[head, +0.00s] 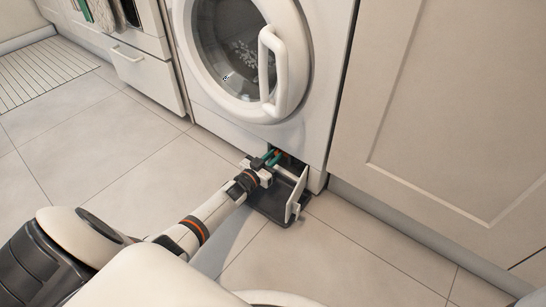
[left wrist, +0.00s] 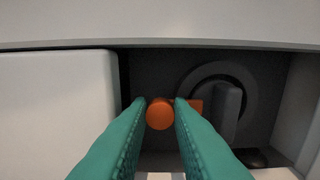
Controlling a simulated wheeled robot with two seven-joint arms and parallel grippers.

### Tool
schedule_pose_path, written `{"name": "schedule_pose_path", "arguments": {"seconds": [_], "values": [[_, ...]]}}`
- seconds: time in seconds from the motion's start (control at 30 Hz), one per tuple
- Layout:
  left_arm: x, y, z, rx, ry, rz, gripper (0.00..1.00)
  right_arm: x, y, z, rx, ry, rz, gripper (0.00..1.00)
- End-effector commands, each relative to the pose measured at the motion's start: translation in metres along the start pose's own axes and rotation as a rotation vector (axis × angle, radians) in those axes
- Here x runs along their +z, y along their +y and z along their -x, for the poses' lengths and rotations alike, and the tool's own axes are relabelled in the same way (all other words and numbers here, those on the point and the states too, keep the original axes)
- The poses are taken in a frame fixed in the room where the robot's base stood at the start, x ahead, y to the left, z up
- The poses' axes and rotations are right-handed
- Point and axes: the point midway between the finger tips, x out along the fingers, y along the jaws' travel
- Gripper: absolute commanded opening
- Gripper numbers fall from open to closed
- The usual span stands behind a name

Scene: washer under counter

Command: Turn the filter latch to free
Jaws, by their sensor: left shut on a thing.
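The orange filter latch (left wrist: 160,114) shows its round end between the two green fingertips of my left gripper (left wrist: 160,108) in the left wrist view. An orange part also shows just right of the right finger. My left gripper is shut on the latch. In the head view my left gripper (head: 270,157) reaches into the low opening at the washer's foot, where the latch is mostly hidden. A dark round filter cap (left wrist: 238,100) with an upright grip sits right of the latch. My right gripper is not in view.
The washer (head: 235,130) stands above the opening with its round door shut. A small white flap (head: 297,195) stands open at the opening's right, over a dark tray (head: 264,206) on the floor. A cabinet panel (head: 440,100) is at right. The tiled floor is clear.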

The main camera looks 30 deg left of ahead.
Motion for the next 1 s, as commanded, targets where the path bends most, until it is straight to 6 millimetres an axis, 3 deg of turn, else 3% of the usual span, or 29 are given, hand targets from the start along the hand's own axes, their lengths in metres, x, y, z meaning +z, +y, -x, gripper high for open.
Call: {"name": "schedule_pose_path", "arguments": {"seconds": [0.37,1.0], "values": [[0.001,0.000,0.000,0.000,0.001,0.143,0.00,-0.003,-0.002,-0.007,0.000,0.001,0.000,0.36],[-0.001,0.002,0.000,0.000,0.001,0.733,0.00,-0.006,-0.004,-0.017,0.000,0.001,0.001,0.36]]}}
